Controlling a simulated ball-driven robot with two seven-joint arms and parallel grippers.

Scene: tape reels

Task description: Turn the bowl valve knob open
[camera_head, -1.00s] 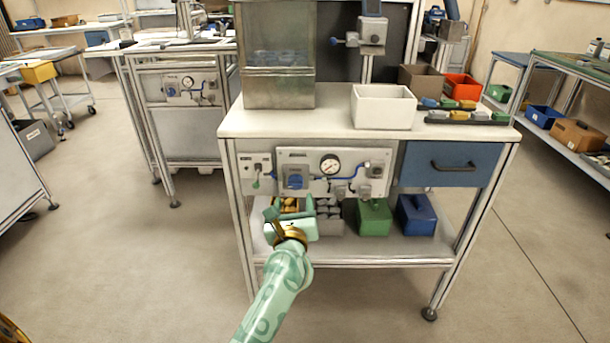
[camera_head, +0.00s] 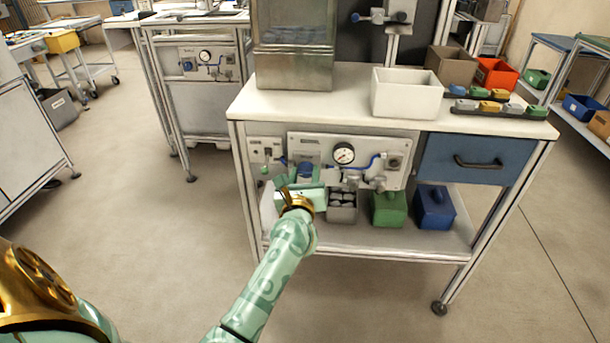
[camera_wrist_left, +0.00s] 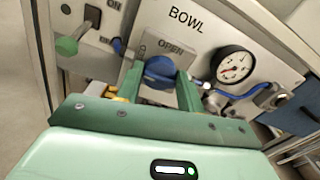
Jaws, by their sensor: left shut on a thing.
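The bowl valve knob (camera_head: 305,170) is blue and sits on a light panel (camera_head: 372,145) on the front of the bench. The knob also shows in the left wrist view (camera_wrist_left: 160,72), below the words BOWL and OPEN. My left gripper (camera_head: 303,182) is at the knob, and its two green fingers (camera_wrist_left: 158,80) are on either side of it, shut on it. The fingers and gripper body hide the lower part of the knob. My right gripper is not in view.
A pressure gauge (camera_head: 343,153) and blue tubing are right of the knob. A small switch panel with a green lever (camera_wrist_left: 66,46) is to its left. Grey, green (camera_head: 389,208) and blue bins (camera_head: 434,207) stand on the shelf below. A blue drawer (camera_head: 470,160) is at right.

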